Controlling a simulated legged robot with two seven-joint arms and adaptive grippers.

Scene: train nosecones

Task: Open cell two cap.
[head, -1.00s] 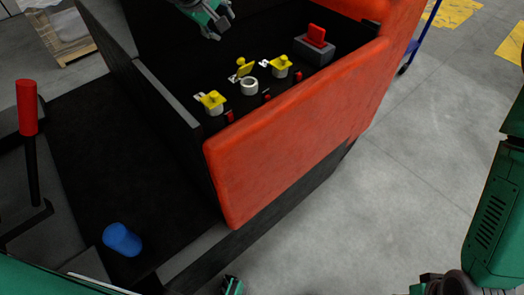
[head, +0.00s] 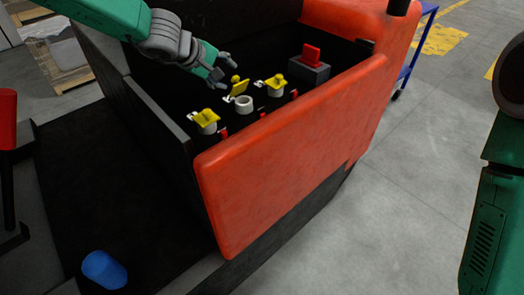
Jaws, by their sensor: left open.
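Three filler necks with yellow caps stand in a row in the dark battery bay. The middle cap (head: 240,87) is tilted up on its hinge, and its white neck (head: 243,104) is uncovered. The left cap (head: 206,114) and the right cap (head: 276,81) sit down over their white necks. My left gripper (head: 227,75) is open and empty, just behind and left of the middle cap; it looks close, but I cannot tell whether it touches. My right gripper is out of view; only part of my right arm shows at the right edge.
An orange panel (head: 290,150) walls the bay's near side. A grey block with a red connector (head: 312,54) stands at the bay's right end. A blue cylinder (head: 104,270) lies at lower left, a red-handled lever (head: 8,120) at far left.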

